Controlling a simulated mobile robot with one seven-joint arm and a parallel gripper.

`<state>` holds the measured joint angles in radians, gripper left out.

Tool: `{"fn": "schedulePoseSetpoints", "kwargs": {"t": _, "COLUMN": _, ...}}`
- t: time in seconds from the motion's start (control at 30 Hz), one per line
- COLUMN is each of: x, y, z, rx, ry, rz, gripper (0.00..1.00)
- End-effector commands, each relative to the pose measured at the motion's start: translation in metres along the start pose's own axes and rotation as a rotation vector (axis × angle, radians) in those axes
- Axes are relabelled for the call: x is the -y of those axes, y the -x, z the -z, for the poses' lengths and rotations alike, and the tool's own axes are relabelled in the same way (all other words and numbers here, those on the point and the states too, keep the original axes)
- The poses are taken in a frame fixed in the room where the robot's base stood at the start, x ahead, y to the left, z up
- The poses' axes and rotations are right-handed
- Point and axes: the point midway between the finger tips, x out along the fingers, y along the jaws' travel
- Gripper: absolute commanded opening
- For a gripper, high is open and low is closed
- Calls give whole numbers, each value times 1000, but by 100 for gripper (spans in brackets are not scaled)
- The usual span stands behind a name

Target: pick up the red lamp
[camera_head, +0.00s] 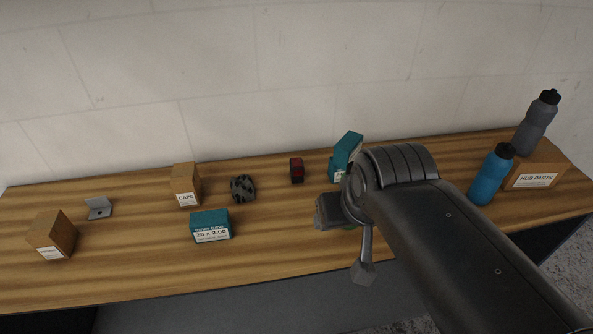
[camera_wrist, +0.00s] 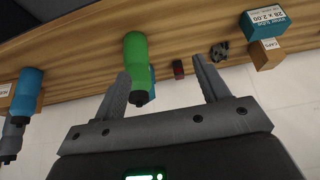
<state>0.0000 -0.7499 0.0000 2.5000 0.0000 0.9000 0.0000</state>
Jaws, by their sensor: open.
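The red lamp (camera_head: 297,170) is a small, dark red block standing upright near the back of the wooden bench, left of a teal box. In the wrist view the red lamp (camera_wrist: 178,68) shows small and upside down, between the two finger lines and some way beyond them. My gripper (camera_wrist: 162,67) is open with nothing between its fingers. In the head view my arm covers most of the gripper, so its exact height over the bench cannot be told.
A green bottle (camera_wrist: 136,58) stands close to one finger in the wrist view. The teal box (camera_head: 347,157) is right of the lamp; a dark helmet-like item (camera_head: 243,188) is left. A tube box (camera_head: 211,226), caps box (camera_head: 186,184) and blue bottle (camera_head: 491,176) stand around. A wall closes the back.

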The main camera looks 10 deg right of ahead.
Motion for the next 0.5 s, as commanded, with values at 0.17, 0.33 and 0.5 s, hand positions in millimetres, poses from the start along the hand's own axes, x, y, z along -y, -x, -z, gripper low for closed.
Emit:
{"fn": "schedulePoseSetpoints", "kwargs": {"t": 0.17, "x": 0, "y": 0, "z": 0, "rx": 0, "ry": 0, "rz": 0, "gripper": 58}}
{"fn": "schedulePoseSetpoints", "kwargs": {"t": 0.33, "x": 0, "y": 0, "z": 1, "rx": 1, "ry": 0, "rz": 0, "gripper": 58}}
{"fn": "schedulePoseSetpoints", "kwargs": {"t": 0.5, "x": 1, "y": 0, "z": 18, "rx": 28, "ry": -2, "rz": 1, "gripper": 58}}
